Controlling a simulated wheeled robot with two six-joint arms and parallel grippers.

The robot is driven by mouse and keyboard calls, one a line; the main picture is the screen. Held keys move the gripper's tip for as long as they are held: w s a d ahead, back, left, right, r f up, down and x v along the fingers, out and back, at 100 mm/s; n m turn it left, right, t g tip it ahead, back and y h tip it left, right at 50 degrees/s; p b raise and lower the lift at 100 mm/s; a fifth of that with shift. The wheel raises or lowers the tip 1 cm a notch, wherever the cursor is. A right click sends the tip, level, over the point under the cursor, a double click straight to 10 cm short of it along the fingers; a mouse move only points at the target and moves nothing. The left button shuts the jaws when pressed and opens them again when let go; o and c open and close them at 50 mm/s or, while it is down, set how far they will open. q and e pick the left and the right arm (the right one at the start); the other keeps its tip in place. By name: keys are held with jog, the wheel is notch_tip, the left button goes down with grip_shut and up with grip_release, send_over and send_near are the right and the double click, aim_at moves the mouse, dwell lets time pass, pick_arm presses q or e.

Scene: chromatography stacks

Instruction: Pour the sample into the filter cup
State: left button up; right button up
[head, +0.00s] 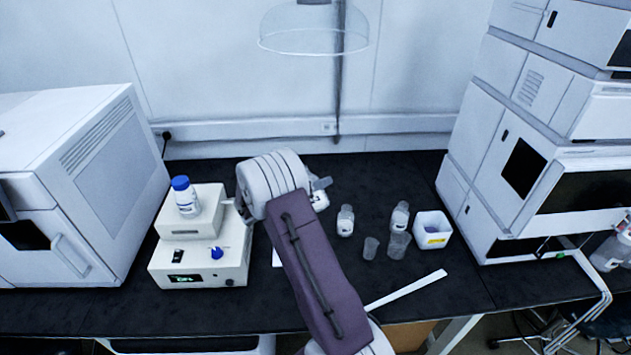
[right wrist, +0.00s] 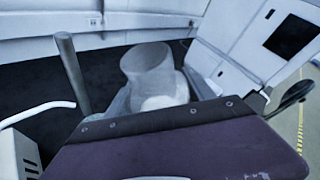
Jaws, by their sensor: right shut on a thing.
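My right arm reaches in from the bottom of the head view. Its gripper (head: 319,187) is shut on a translucent vessel (head: 320,201), mostly hidden behind the wrist. The vessel (right wrist: 147,75) shows larger in the right wrist view, tilted, its contents unclear. Right of the gripper stand a small clear cup (head: 370,248) and another clear cup (head: 398,246); I cannot tell which is the filter cup. A bottle (head: 345,221) and another bottle (head: 400,214) stand behind them. My left gripper is not in view.
A white bin with a yellow label (head: 433,231) stands right of the cups. A cream device (head: 200,262) carries a blue-capped bottle (head: 187,200). Large instruments flank the black bench (head: 440,268). A clear dome (head: 313,30) hangs above.

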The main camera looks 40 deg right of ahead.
dwell(0.3)
jog(key=shift+r+n+g+p, duration=0.1)
jog(key=shift+n+g+p, duration=0.2)
jog(key=shift+p, duration=0.35)
jog(key=shift+s, duration=0.1)
jog(key=shift+s+n+p, duration=0.1)
jog(key=shift+n+p, duration=0.3)
jog(key=shift+d+f+h, duration=0.1)
jog(key=shift+f+h, duration=0.1)
jog(key=shift+h, duration=0.1)
